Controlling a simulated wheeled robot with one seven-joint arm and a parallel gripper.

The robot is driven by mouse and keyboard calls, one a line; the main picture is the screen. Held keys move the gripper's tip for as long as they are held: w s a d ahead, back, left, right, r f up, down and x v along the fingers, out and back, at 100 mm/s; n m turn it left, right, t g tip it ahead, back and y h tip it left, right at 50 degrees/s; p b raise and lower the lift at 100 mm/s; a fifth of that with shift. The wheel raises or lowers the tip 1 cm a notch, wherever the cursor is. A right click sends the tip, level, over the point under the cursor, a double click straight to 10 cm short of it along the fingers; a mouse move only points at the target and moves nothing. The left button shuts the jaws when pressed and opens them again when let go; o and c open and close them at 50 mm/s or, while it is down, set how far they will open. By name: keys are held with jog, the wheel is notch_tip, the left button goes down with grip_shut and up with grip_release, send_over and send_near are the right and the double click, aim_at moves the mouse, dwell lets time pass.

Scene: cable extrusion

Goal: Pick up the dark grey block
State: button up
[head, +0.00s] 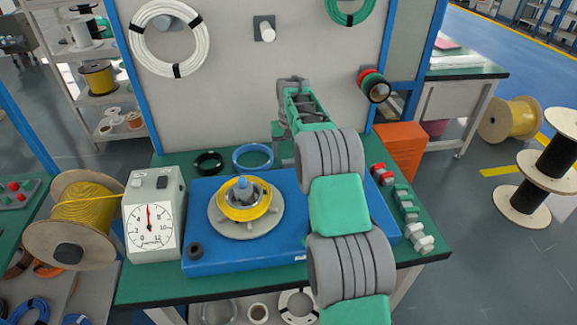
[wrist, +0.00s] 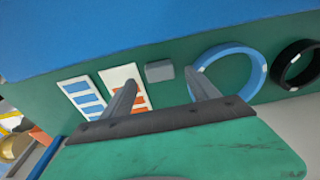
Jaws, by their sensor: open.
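The dark grey block (wrist: 160,71) is a small box lying on the green tabletop (wrist: 215,52), in the upper middle of the wrist view. My gripper (wrist: 162,79) is open and empty. Its two grey fingers are spread, and in the picture the block shows between and just beyond their tips. How high the fingers are above the table I cannot tell. In the head view my arm covers that part of the table, so neither the block nor the fingers can be made out there.
A card with orange stripes (wrist: 130,78) and one with blue stripes (wrist: 83,99) lie left of the block. A blue cable ring (wrist: 201,60) is close on its right, then a black ring (wrist: 279,70). The blue machine base (head: 205,260) stands nearby.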

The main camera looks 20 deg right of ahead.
aim_at(288, 161)
jog(key=f, duration=0.3)
jog(key=shift+w+d+f, duration=0.1)
jog(key=shift+w, duration=0.15)
jog(key=shift+c, duration=0.3)
jog(key=c, duration=1.4)
